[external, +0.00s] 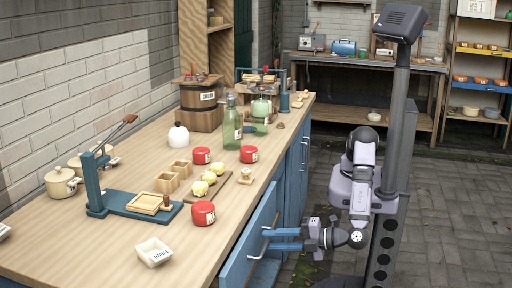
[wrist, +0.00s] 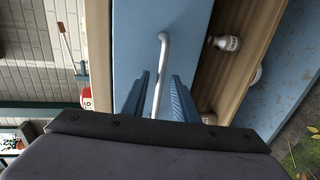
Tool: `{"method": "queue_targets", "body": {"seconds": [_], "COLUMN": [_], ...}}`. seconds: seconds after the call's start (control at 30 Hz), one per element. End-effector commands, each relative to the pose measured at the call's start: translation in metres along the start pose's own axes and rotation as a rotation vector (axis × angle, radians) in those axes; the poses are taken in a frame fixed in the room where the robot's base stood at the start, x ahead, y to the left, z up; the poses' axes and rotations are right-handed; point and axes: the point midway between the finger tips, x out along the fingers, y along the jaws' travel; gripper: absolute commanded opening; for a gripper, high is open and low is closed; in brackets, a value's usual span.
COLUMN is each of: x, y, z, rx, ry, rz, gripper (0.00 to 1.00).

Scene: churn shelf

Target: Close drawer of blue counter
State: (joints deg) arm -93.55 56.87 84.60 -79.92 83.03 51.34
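The blue counter (external: 297,165) has a wooden top and stands along the left wall. Its drawer front (external: 248,246), a blue panel, shows near the front of the counter and appears to stand out from it. The drawer front also fills the middle of the wrist view (wrist: 185,25). A pale bar handle (external: 262,240) is on it and shows in the wrist view (wrist: 162,65). My gripper (external: 268,239) is at the handle. Its two blue fingers are apart, one on each side of the handle in the wrist view (wrist: 158,78). Contact with the handle cannot be told.
A wood-lined space with a small white bottle (wrist: 222,42) lies right of the drawer front in the wrist view. The worktop holds red tins (external: 203,213), a green bottle (external: 232,125) and a blue press (external: 125,200). Paved floor (external: 445,215) is clear at right.

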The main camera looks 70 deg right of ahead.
Motion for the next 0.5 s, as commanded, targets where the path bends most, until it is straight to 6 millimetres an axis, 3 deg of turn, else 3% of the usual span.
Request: {"method": "queue_targets", "body": {"seconds": [0.27,0.4,0.5], "x": [0.0015,0.0014,0.0013], "y": [-0.0003,-0.0003,-0.0003], "z": [0.0000,0.0000,0.0000], "rx": [-0.001,-0.001,-0.001], "ry": [0.000,0.000,0.000], "rz": [0.000,0.000,0.000], "gripper": [0.27,0.00,0.00]}}
